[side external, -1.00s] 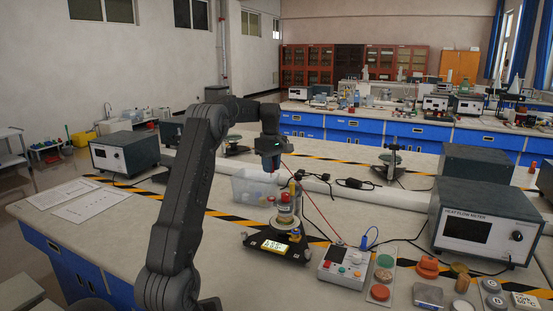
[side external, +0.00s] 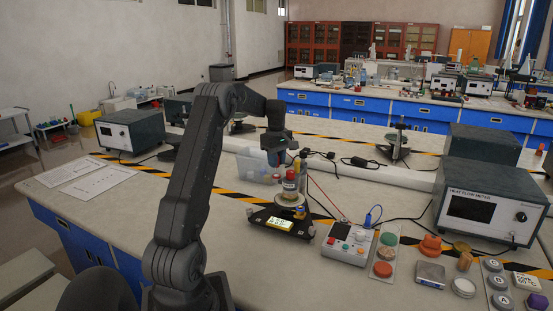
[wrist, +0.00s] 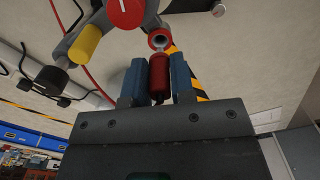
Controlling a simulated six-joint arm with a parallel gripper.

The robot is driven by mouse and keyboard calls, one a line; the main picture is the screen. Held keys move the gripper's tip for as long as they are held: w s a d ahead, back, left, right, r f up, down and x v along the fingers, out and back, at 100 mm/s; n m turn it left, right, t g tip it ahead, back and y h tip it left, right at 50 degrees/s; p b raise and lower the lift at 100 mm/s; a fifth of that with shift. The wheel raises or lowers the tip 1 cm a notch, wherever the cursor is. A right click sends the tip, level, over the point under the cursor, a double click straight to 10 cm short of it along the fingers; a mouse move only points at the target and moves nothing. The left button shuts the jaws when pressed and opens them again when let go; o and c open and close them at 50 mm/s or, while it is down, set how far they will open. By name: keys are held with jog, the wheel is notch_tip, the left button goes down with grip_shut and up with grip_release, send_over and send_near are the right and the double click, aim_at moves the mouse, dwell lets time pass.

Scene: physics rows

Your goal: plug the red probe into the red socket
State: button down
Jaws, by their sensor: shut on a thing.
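In the wrist view, my gripper (wrist: 158,82) is shut on the red probe (wrist: 158,75), a short dark-red cylinder held between two blue fingers. The red socket (wrist: 160,40), a red ring with a pale metal rim and dark hole, is just beyond the probe's far end. They look close and roughly in line; I cannot tell whether they touch. In the side view, my gripper (side external: 277,156) is just above and left of the black stand's (side external: 282,224) red-topped column (side external: 290,186). The probe and socket cannot be made out clearly there.
A yellow cylinder (wrist: 85,45) and a red disc with a white mark (wrist: 126,10) sit left of the socket. A clear bin (side external: 255,168) stands behind the stand. A button box (side external: 348,243) with cables and a heat flow meter (side external: 490,205) are to the right.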

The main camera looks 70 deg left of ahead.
jog(key=shift+f, duration=1.65)
dwell(1.9)
jog(key=c, duration=0.6)
grip_release()
jog(key=shift+c, duration=0.2)
jog(key=shift+r, duration=0.1)
jog(key=shift+r, duration=3.65)
